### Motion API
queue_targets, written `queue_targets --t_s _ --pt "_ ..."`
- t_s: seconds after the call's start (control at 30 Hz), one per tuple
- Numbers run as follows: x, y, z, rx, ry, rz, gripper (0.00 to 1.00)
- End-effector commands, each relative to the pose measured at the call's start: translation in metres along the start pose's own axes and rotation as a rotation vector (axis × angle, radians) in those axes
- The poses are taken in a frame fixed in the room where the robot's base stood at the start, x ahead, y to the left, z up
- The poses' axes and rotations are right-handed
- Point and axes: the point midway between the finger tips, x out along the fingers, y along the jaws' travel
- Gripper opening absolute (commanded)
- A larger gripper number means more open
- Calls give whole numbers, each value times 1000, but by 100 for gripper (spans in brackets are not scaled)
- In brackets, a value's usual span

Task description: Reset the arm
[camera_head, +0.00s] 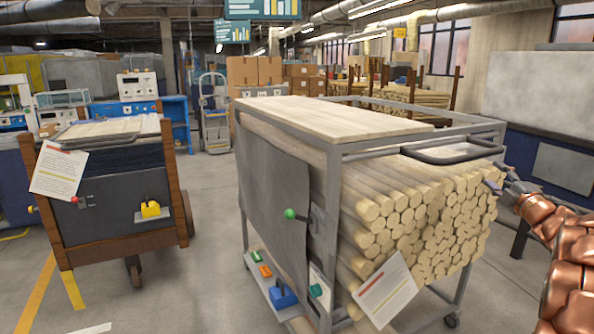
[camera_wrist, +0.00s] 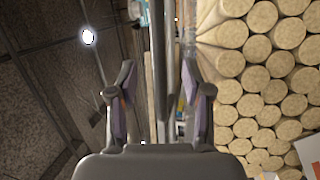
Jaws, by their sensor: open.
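My gripper (camera_head: 497,187) is at the right of the head view, at the end of my copper-coloured arm, beside the right end of the dowel cart. In the wrist view my gripper (camera_wrist: 157,85) is open, with its two fingers apart and nothing gripped. A grey cart rail (camera_wrist: 158,40) shows between the fingers in the picture; I cannot tell how far beyond them it lies. The stacked dowels (camera_head: 415,225) fill the cart, and their round ends (camera_wrist: 262,60) fill the right side of the wrist view.
The dowel cart's grey frame (camera_head: 335,215) and black handle (camera_head: 450,154) stand close to my gripper. A wooden cart (camera_head: 105,190) stands at left. Cardboard boxes (camera_head: 255,70) and a hand truck (camera_head: 213,115) are behind. Floor (camera_head: 185,265) between the carts is clear.

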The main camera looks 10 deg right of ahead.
Motion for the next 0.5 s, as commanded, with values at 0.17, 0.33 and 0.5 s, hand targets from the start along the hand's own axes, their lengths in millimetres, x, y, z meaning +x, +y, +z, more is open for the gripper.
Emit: queue_targets --t_s 0.17,0.33,0.5 --pt "8 -1 -12 69 -96 -43 50" --pt "6 -13 -30 209 -274 -128 50" --pt "-15 -38 -57 369 -454 -230 50"
